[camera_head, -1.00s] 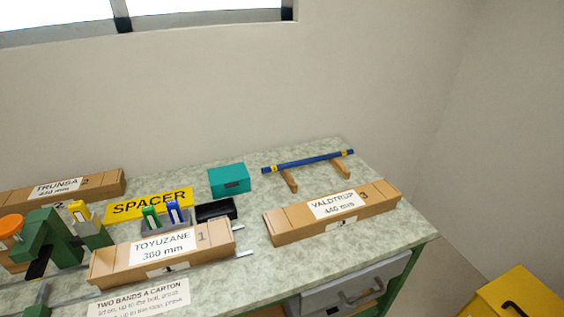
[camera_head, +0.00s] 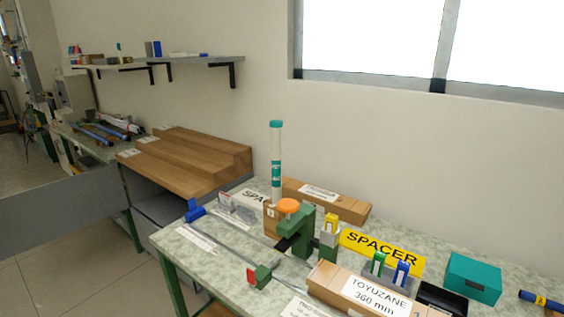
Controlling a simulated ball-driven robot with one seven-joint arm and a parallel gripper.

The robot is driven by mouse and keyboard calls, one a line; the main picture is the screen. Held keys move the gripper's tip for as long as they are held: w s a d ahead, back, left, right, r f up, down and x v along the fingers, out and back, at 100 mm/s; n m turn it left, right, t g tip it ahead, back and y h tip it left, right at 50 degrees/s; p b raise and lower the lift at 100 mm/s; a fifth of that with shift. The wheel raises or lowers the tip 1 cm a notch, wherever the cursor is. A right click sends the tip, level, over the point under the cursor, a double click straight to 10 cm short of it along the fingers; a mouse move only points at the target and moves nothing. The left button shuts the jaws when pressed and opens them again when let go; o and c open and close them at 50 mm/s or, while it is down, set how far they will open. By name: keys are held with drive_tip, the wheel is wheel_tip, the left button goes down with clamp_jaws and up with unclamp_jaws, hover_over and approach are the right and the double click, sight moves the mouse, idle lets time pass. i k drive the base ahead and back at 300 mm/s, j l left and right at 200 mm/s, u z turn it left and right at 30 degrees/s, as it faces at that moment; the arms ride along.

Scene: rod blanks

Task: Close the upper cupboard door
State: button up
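No cupboard door that I can make out as the upper one shows in the head view. My gripper is not in view.
A workbench (camera_head: 190,262) holds a green clamp fixture (camera_head: 296,238), cartons such as the TOYUZANE one (camera_head: 352,288), a teal box (camera_head: 473,277) and a tall teal-capped tube (camera_head: 276,165). Wooden steps (camera_head: 190,158) stand behind left. A wall shelf (camera_head: 200,62) hangs above. Floor shows lower left.

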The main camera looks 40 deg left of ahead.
sight(32, 217)
drive_tip(key=k+j, duration=0.1)
drive_tip(key=j, duration=3.8)
drive_tip(key=k+j, duration=0.1)
drive_tip(key=j, duration=3.75)
drive_tip(key=k+j, duration=0.1)
drive_tip(key=j, duration=0.3)
drive_tip(key=k+j, duration=0.1)
drive_tip(key=j, duration=0.3)
drive_tip(key=k+j, duration=0.1)
drive_tip(key=j, duration=0.3)
drive_tip(key=k+j, duration=0.15)
drive_tip(key=j, duration=0.25)
drive_tip(key=k+j, duration=0.1)
drive_tip(key=j, duration=0.3)
drive_tip(key=u, duration=0.05)
